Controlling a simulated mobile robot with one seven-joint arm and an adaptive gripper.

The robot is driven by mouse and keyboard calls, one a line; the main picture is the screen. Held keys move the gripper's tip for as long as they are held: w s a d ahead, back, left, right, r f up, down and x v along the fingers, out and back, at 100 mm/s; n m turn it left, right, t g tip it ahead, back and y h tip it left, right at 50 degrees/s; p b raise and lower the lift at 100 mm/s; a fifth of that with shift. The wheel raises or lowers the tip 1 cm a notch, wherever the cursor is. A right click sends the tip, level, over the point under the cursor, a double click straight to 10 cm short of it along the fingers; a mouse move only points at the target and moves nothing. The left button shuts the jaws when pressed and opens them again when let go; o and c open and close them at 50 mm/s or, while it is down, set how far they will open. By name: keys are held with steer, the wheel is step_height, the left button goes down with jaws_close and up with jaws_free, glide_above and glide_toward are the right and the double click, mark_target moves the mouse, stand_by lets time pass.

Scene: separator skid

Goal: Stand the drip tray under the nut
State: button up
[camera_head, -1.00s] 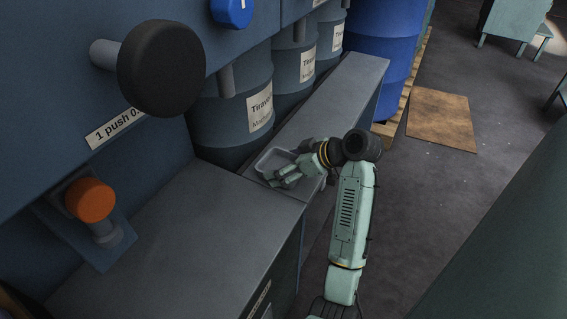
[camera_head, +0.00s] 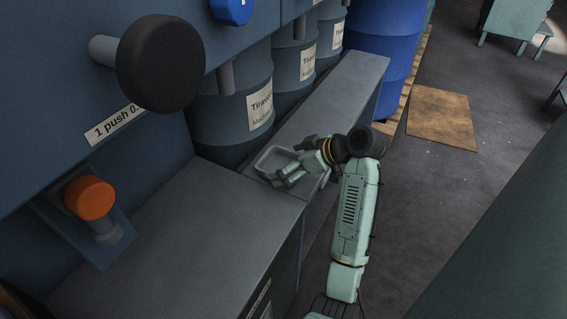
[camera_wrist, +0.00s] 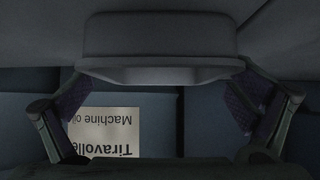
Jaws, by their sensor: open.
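The drip tray (camera_head: 262,161) is a shallow grey tray with a raised rim, standing on the grey ledge below the barrels. My gripper (camera_head: 284,178) is at the tray's near right side and hides part of it. In the wrist view, which is upside down, the tray (camera_wrist: 160,45) shows its flared rim between my two spread fingers (camera_wrist: 160,108). The fingers are open, with a small gap to the rim on each side. I cannot make out the nut in either view.
Blue-grey barrels (camera_head: 232,110) with labels stand behind the ledge (camera_head: 335,95). A large black knob (camera_head: 160,63), an orange knob (camera_head: 90,198) and a blue knob (camera_head: 232,10) project at left. The grey top (camera_head: 170,240) in front is bare.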

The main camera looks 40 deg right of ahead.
steer(key=b+v, duration=0.1)
steer(key=v, duration=1)
